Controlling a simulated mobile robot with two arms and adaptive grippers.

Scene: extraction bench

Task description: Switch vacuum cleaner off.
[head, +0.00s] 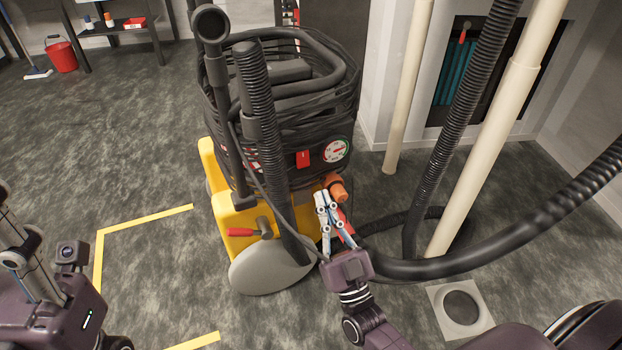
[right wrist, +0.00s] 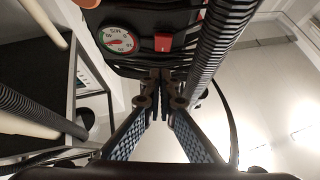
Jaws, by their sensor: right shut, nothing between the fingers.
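The vacuum cleaner (head: 222,222) stands upright in the middle of the head view, with a yellow base and a dark body wrapped in black cable and hoses. Its red switch (head: 303,158) is on the front panel, left of a round gauge (head: 337,150). My right gripper (head: 327,195) is shut and empty, below the switch, near an orange fitting (head: 338,190). In the right wrist view the closed fingertips (right wrist: 164,75) point at the panel, just below the red switch (right wrist: 163,42), apparently apart from it. My left gripper (head: 20,250) is partly cut off at the left edge.
A thick black hose (head: 450,268) runs right from the cleaner, past cream pipes (head: 470,170) and a floor plate with a round hole (head: 440,299). Yellow tape (head: 150,219) marks the floor at left. A red bucket (head: 62,54) stands far back left.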

